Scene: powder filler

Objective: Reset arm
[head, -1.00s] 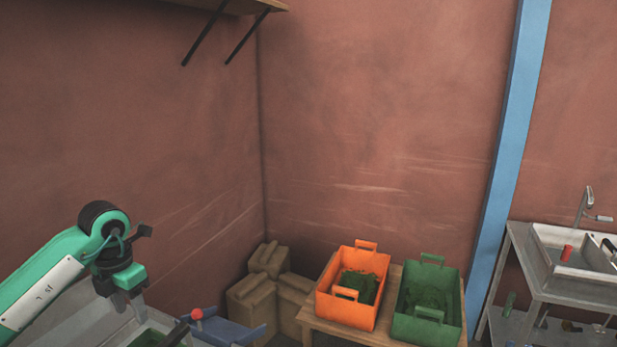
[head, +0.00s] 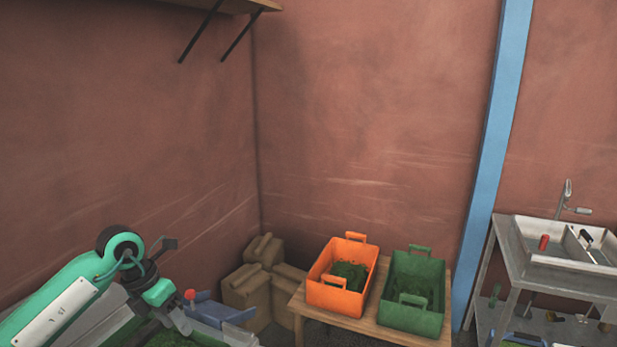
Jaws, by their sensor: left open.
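My left gripper (head: 184,322) is at the lower left of the head view, at the end of my green left arm. Its fingers point down and to the right, apart and with nothing seen between them. It is over a grey-edged machine or tray with green contents, partly hidden by my arm. A red-knobbed lever (head: 190,295) and a blue part (head: 222,311) are just beyond the gripper. My right gripper is not in view.
An orange crate (head: 325,296) and a green crate (head: 392,316), both with green contents, stand on a wooden table (head: 296,303). Several brown canisters (head: 246,290) stand in the corner. A metal sink (head: 560,272) is at the right, past a blue post (head: 492,160).

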